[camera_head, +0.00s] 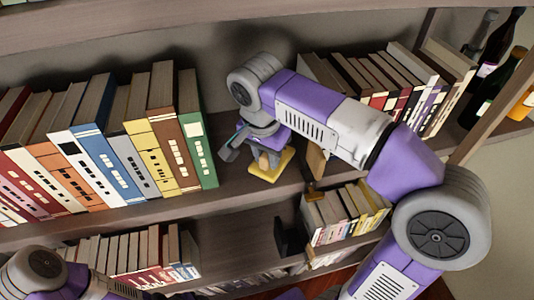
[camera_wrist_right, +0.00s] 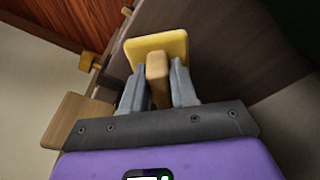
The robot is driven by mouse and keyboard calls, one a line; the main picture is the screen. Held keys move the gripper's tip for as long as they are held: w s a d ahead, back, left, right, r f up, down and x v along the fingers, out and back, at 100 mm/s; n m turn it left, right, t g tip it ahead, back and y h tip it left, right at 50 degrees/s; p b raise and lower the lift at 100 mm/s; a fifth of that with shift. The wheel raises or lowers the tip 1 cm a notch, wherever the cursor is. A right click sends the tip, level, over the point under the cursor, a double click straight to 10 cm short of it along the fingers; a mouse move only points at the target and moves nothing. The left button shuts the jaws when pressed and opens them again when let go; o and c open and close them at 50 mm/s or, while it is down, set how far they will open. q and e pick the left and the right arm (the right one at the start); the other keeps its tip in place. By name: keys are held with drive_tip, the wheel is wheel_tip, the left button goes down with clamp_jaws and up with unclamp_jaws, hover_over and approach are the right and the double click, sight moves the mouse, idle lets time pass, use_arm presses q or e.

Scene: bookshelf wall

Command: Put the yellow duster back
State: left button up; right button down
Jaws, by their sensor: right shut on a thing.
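The yellow duster has a flat yellow pad (camera_head: 268,172) and a tan wooden handle. My right gripper (camera_head: 262,157) is shut on the handle, over the front part of the upper shelf board in the head view, in the gap between two rows of books. In the right wrist view the two grey fingers of my right gripper (camera_wrist_right: 158,85) clasp the tan handle (camera_wrist_right: 157,78), with the yellow pad (camera_wrist_right: 157,46) beyond the fingertips. I cannot tell whether the pad touches the shelf. Part of my left arm shows at the lower left of the head view, but its gripper is not visible.
Large upright books (camera_head: 150,140) fill the shelf left of the duster. More books (camera_head: 375,80) and dark bottles (camera_head: 497,85) stand to the right. A wooden block (camera_head: 316,160) stands right beside the gripper. Lower shelves hold more books (camera_head: 345,212). A wooden post (camera_head: 485,105) rises at the right.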

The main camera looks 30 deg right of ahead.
drive_tip(key=shift+f+b, duration=0.45)
drive_tip(key=shift+f, duration=0.15)
drive_tip(key=c, duration=0.8)
unclamp_jaws()
drive_tip(key=r+p, duration=0.1)
drive_tip(key=r, duration=0.1)
drive_tip(key=r+p, duration=0.1)
drive_tip(key=r, duration=0.1)
drive_tip(key=r+p, duration=0.1)
drive_tip(key=r, duration=0.1)
drive_tip(key=shift+s+a+r, duration=0.2)
drive_tip(key=shift+a+r, duration=0.05)
drive_tip(key=shift+a, duration=0.15)
drive_tip(key=shift+s+r, duration=0.1)
drive_tip(key=shift+r, duration=0.35)
